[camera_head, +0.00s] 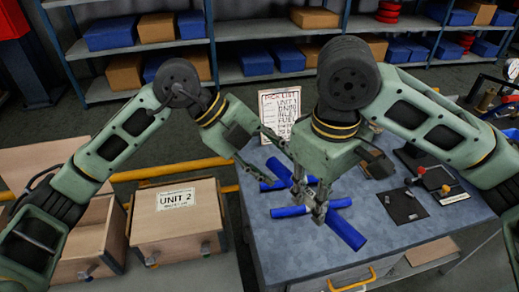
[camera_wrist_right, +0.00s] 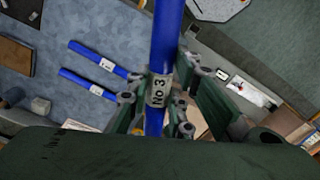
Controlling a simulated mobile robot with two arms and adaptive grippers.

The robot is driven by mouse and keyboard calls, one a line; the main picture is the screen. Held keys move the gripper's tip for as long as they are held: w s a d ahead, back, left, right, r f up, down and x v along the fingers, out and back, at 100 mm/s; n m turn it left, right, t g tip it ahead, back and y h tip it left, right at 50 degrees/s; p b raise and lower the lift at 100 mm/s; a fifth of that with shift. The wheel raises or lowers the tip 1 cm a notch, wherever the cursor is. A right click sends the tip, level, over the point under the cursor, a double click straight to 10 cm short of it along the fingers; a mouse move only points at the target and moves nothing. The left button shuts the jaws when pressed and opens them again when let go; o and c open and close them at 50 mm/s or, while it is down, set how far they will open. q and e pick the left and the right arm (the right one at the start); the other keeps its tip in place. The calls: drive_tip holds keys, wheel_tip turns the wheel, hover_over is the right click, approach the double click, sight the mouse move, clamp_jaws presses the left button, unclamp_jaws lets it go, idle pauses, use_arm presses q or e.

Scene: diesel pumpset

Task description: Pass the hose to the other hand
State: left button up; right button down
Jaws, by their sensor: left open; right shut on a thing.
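A blue hose (camera_head: 346,232) with a "No 3" tag runs diagonally above the grey table. My right gripper (camera_head: 318,206) is shut on it near the middle; in the right wrist view the held hose (camera_wrist_right: 165,40) stands upright in the picture, its tag beside the fingers. My left gripper (camera_head: 293,168) is open, close to the right gripper on its upper left, near the hose's far part. The overlapping fingers hide whether it touches the hose.
Two more tagged blue hoses (camera_wrist_right: 98,60) (camera_wrist_right: 88,84) lie on the table (camera_head: 290,255). A pick list sign (camera_head: 281,112) stands at the table's back. A dark plate (camera_head: 403,206) and small parts lie at right. Wooden "UNIT 2" box (camera_head: 178,225) stands left of the table.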

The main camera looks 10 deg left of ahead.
use_arm(q)
drive_tip(key=shift+d+f, duration=0.35)
drive_tip(key=shift+f, duration=0.1)
drive_tip(key=shift+r, duration=0.1)
clamp_jaws()
use_arm(e)
drive_tip(key=c, duration=1.5)
unclamp_jaws()
drive_tip(key=shift+r, duration=0.1)
